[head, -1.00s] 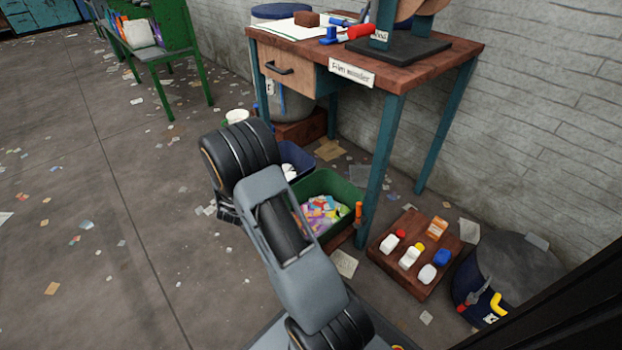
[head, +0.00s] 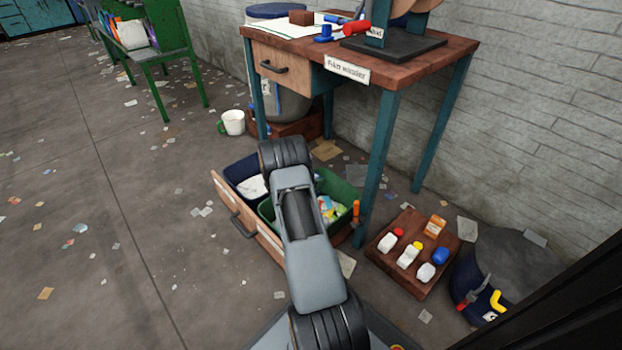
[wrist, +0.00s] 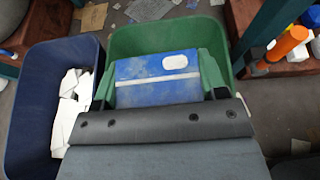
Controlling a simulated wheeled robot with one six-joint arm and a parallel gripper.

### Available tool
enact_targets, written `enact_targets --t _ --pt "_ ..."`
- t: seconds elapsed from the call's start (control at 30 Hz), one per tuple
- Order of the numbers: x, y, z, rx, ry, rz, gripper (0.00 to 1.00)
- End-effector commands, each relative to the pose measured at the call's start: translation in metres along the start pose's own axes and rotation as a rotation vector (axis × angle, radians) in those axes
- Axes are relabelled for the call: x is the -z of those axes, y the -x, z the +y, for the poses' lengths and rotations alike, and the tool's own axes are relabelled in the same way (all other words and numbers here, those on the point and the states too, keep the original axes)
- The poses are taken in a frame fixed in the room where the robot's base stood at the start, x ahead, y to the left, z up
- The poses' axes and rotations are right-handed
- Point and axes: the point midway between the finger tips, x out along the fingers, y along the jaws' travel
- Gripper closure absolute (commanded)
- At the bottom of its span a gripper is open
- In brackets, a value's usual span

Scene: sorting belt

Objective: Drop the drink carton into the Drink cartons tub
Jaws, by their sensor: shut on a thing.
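The drink carton (wrist: 158,80) is blue with a white patch, seen in the wrist view. My gripper (wrist: 160,88) is shut on it, with the carton across the jaws. It is over the green tub (wrist: 125,38), whose rim shows around it; the height above the tub is hard to tell. In the head view my arm hides the gripper and carton, and the green tub (head: 345,187) shows beside the arm with colourful packs inside. No tub label is readable.
A dark blue tub (wrist: 30,95) with white pieces stands left of the green one. Both sit in a wooden drawer (head: 222,190). A table (head: 400,70) with teal legs stands behind. A board with small bottles (head: 385,265) lies to the right. A white mug (head: 232,122) is on the floor.

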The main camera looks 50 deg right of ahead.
Motion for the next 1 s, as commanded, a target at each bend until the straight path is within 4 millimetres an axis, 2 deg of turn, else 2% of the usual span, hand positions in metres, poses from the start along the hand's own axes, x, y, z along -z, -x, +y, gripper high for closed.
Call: enact_targets --t 0.2,0.4,0.73,0.77,1.0 --pt "0.025 -0.01 0.0 -0.002 0.0 0.0 0.56" --pt "0.04 -0.016 0.0 -0.002 0.0 0.0 0.56" --pt "0.043 -0.017 0.0 -0.002 0.0 0.0 0.56" --pt "0.042 -0.017 0.0 -0.002 0.0 0.0 0.32" --pt "0.042 -0.017 0.0 -0.002 0.0 0.0 0.09"
